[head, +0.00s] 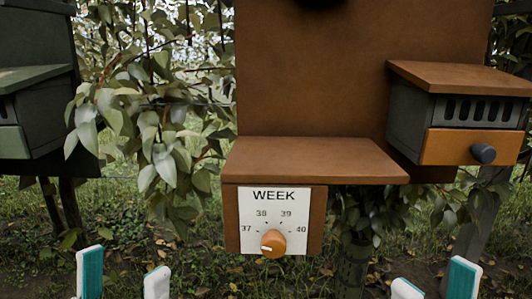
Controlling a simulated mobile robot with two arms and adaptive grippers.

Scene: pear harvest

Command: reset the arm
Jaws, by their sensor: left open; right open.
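My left gripper (123,277) shows at the bottom left of the head view, its two white and teal fingertips apart with nothing between them. My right gripper (435,283) shows at the bottom right, also open and empty. Both are low in the view, apart from the wooden furniture, and only their fingertips show. The rest of both arms is out of view.
A brown wooden panel with a shelf (315,160) carries a WEEK dial (275,205) with an orange knob (273,243). A box (465,115) with an orange drawer front and dark knob is at right. A green box (35,110) is at left. Leafy branches (165,130) hang between.

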